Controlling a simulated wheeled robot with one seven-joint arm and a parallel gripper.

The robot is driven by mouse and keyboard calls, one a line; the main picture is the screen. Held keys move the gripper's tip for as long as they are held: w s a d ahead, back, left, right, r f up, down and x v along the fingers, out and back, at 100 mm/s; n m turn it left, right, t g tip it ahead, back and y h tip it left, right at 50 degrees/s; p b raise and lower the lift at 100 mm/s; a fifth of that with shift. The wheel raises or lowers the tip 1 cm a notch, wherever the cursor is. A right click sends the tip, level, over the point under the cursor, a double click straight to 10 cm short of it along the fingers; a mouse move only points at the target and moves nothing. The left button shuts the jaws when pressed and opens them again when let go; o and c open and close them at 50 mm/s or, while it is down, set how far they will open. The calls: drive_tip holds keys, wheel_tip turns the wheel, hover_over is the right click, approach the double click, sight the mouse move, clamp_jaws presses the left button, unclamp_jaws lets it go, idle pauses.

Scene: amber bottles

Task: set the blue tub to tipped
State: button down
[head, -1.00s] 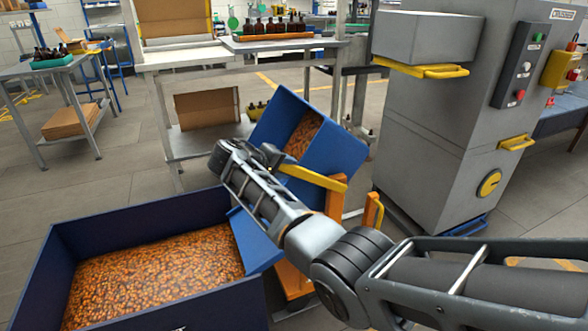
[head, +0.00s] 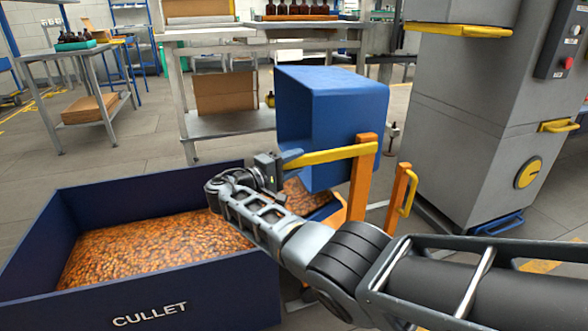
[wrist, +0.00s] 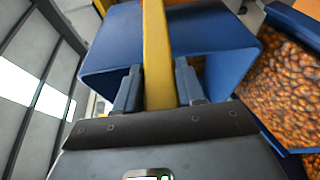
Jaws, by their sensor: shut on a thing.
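The blue tub (head: 345,105) hangs on an orange stand (head: 362,180) and is tipped steeply, its mouth turned down and left toward the cullet bin. A yellow lever (head: 330,155) runs along its side. My gripper (head: 275,172) is shut on this lever near its left end. In the wrist view the yellow lever (wrist: 155,50) passes between the two fingers of my gripper (wrist: 158,88), with the tub (wrist: 215,35) behind it. Amber pieces (head: 297,195) lie at the tub's lower edge, partly hidden by my arm.
The dark blue bin (head: 200,300) marked CULLET holds many amber pieces and stands at the lower left. A grey cabinet (head: 470,130) stands at the right. A workbench (head: 230,125) with bottles is behind the tub. Floor at the left is open.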

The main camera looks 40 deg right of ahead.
drive_tip(key=shift+d+f+n+h+b, duration=0.1)
drive_tip(key=shift+f+n+h+b, duration=0.45)
drive_tip(key=shift+f+b, duration=1.4)
drive_tip(key=shift+s, duration=0.1)
drive_tip(key=c, duration=0.8)
unclamp_jaws()
drive_tip(key=shift+d+r, duration=0.1)
drive_tip(key=shift+o, duration=0.2)
drive_tip(key=a+f, duration=0.1)
drive_tip(key=a, duration=0.6)
drive_tip(key=shift+s+a+f, duration=0.15)
drive_tip(key=shift+s+a, duration=0.2)
drive_tip(key=shift+s, duration=0.1)
